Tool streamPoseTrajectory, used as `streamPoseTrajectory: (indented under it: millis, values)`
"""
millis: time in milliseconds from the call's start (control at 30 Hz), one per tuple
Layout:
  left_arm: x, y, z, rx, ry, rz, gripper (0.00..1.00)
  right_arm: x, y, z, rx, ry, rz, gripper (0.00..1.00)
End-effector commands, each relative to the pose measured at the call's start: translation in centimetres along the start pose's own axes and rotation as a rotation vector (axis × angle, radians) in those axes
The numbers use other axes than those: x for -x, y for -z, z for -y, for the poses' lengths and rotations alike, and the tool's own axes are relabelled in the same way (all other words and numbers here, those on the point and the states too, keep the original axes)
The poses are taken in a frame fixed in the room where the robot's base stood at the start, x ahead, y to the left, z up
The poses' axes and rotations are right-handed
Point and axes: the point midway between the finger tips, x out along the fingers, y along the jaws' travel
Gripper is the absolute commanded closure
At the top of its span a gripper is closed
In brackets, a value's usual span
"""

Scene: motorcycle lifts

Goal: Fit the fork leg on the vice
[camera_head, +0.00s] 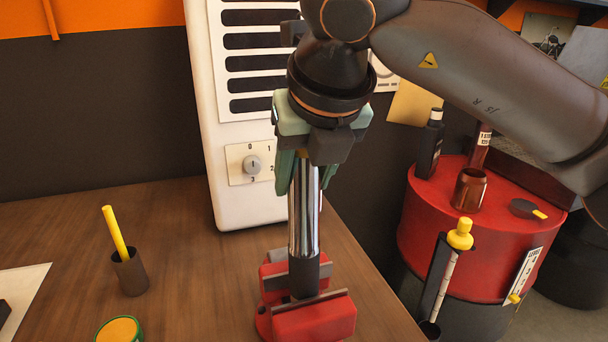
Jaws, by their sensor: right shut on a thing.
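The fork leg (304,215) is a shiny chrome tube with a dark lower end. It stands close to upright. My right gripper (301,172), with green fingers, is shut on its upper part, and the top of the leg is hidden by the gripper. The red vice (313,319) sits on the wooden bench near the front edge of the picture. The leg's dark lower end is between the vice's two grey-lipped jaws; I cannot tell whether the jaws touch it. My left gripper is not in view.
A white louvred cabinet (237,203) with a dial stands close behind the leg. A dark cup (130,273) with a yellow stick and a round yellow-topped tin (119,330) are on the bench at left. A red drum (416,215) with bottles stands right of the bench edge.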

Motion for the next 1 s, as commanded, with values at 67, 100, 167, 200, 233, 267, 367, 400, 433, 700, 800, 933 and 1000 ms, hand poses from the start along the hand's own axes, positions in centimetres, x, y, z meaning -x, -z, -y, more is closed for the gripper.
streamPoseTrajectory:
  millis: [67, 100, 167, 200, 233, 267, 367, 400, 433, 700, 800, 933, 1000]
  values:
    - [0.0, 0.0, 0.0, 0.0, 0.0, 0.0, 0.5, 0.3, -0.2, 0.0, -0.002, -0.003, 0.009, 1.0]
    - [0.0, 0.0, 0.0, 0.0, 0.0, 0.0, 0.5, 0.3, -0.2, 0.0, -0.002, -0.003, 0.009, 1.0]
    - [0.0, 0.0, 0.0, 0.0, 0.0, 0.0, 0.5, 0.3, -0.2, 0.0, -0.002, -0.003, 0.009, 1.0]
    - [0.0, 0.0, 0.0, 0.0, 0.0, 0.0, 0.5, 0.3, -0.2, 0.0, -0.003, -0.003, 0.009, 1.0]
    - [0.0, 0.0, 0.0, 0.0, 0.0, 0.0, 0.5, 0.3, -0.2, 0.0, -0.003, -0.003, 0.009, 1.0]
    - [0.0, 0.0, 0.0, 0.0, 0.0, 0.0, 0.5, 0.3, -0.2, 0.0, -0.003, -0.003, 0.009, 1.0]
    - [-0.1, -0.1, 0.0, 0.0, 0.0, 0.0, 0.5, 0.2, -0.1, 0.0, -0.003, -0.003, 0.009, 1.0]
    - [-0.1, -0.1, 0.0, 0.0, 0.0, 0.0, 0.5, 0.1, -0.1, 0.0, -0.003, -0.003, 0.009, 1.0]
    - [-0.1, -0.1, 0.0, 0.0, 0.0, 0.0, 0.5, 0.1, -0.1, 0.0, -0.003, -0.003, 0.009, 1.0]
    - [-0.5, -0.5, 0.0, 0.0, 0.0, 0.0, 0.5, -0.3, 0.1, 0.0, -0.003, -0.003, 0.009, 1.0]
    - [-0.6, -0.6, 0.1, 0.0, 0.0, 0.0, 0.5, -0.5, 0.2, 0.0, -0.003, -0.003, 0.009, 1.0]
    - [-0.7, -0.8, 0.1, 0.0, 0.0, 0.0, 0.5, -0.7, 0.3, 0.0, -0.003, -0.003, 0.009, 1.0]
    - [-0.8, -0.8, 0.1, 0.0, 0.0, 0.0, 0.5, -0.8, 0.4, 0.0, -0.003, -0.003, 0.009, 1.0]
